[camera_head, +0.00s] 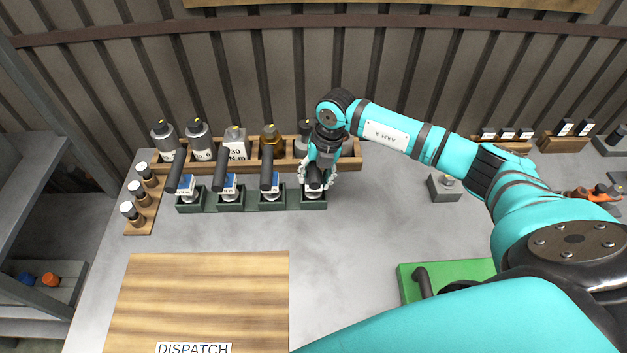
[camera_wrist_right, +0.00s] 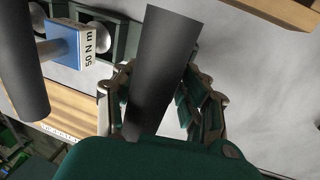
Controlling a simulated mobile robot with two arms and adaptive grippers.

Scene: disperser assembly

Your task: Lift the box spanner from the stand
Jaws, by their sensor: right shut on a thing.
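My right gripper (camera_head: 316,184) is at the rightmost of a row of dark green stands (camera_head: 313,204). It is shut on the black cylindrical handle of a tool, which I take to be the box spanner. In the right wrist view, the handle (camera_wrist_right: 162,55) stands between the fingers of the gripper (camera_wrist_right: 165,105). In the head view the gripper and wrist hide most of this tool. I cannot tell whether its lower end is still seated in the stand. My left gripper is not in view.
Several similar tools with black handles and blue blocks (camera_head: 228,184) stand close on the left. Bottles (camera_head: 197,140) in a wooden rack stand just behind. A wooden dispatch board (camera_head: 200,300) lies in front, and a green mat (camera_head: 450,275) at right. Grey table between is clear.

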